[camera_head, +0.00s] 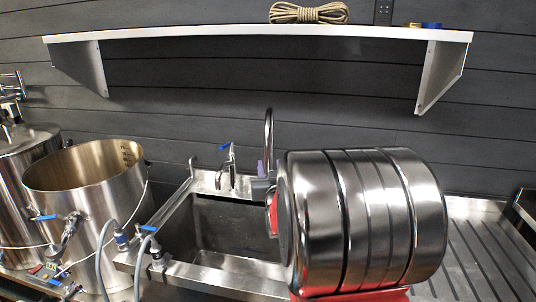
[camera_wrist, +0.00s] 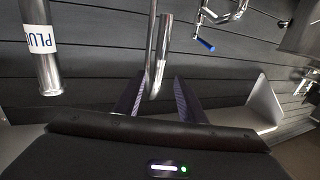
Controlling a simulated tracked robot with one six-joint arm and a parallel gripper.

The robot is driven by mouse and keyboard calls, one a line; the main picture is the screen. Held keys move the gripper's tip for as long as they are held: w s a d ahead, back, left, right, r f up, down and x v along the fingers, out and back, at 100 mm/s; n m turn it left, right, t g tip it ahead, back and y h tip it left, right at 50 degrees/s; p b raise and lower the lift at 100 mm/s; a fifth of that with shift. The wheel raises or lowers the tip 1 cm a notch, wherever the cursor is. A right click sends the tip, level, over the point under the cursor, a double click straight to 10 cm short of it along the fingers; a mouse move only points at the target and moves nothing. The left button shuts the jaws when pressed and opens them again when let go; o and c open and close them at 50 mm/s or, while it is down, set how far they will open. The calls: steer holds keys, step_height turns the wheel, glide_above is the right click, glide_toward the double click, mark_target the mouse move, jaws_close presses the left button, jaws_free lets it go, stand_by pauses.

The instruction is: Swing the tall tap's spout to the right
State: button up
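The tall tap (camera_head: 269,128) is a steel gooseneck behind the sink; its lower part is hidden by my gripper and arm. My gripper (camera_head: 262,168) is at the tap, just left of my large shiny arm part. In the wrist view, the open gripper (camera_wrist: 160,84) has one dark, purplish finger on each side of the tall tap's spout (camera_wrist: 164,50). The bend of the spout lies between the fingers, with a gap visible to the right finger. Contact with the left finger cannot be told.
A shorter tap (camera_head: 226,168) with a blue lever stands left of the tall tap, over the sink (camera_head: 225,225). Steel kettles (camera_head: 95,195) stand at left. A shelf (camera_head: 200,34) with rope (camera_head: 308,13) is above. A labelled steel tube (camera_wrist: 41,60) is beside the gripper.

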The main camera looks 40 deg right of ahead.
mark_target(267, 154)
steer(key=x, duration=1)
steer(key=shift+w, duration=0.1)
jaws_close()
stand_by(0.3)
